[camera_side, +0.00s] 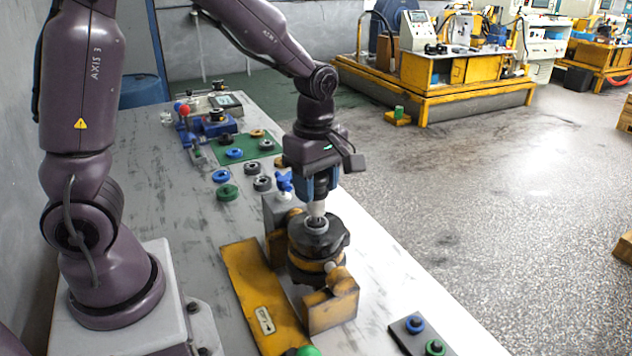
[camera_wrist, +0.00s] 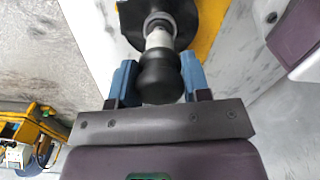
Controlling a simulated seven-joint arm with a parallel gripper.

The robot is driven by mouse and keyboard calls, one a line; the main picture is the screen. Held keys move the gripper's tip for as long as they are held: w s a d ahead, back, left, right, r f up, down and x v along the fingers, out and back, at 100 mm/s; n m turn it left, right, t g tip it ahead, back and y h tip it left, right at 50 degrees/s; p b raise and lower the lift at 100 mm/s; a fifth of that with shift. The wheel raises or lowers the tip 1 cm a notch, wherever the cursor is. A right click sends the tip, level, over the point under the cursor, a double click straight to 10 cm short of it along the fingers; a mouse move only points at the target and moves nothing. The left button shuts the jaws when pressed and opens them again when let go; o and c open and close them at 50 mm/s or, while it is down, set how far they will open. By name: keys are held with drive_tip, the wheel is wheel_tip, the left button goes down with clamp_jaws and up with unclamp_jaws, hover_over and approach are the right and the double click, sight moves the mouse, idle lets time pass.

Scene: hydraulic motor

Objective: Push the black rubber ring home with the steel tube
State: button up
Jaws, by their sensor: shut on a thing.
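My gripper (camera_side: 319,187) points down over the dark hydraulic motor (camera_side: 328,246), which sits in a yellow fixture. In the wrist view my blue fingers (camera_wrist: 158,78) are shut on the black rounded handle (camera_wrist: 160,76) of the steel tube. The pale tube (camera_wrist: 158,39) sticks out of the handle towards the motor's centre. In the side view the tube (camera_side: 317,208) stands about upright, its lower end at the round opening on the motor's top. I cannot make out the black rubber ring; the tube's end and the opening's rim hide that spot.
A yellow plate (camera_side: 256,290) lies left of the fixture. Blue, green and dark rings lie behind it, some on a green mat (camera_side: 250,147). A dark tray (camera_side: 420,335) with blue and green parts is at front right. The bench's right strip is clear.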

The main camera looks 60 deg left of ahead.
drive_tip(key=shift+f, duration=0.2)
drive_tip(key=shift+f, duration=0.6)
drive_tip(key=o, duration=0.3)
drive_tip(key=shift+c, duration=1.2)
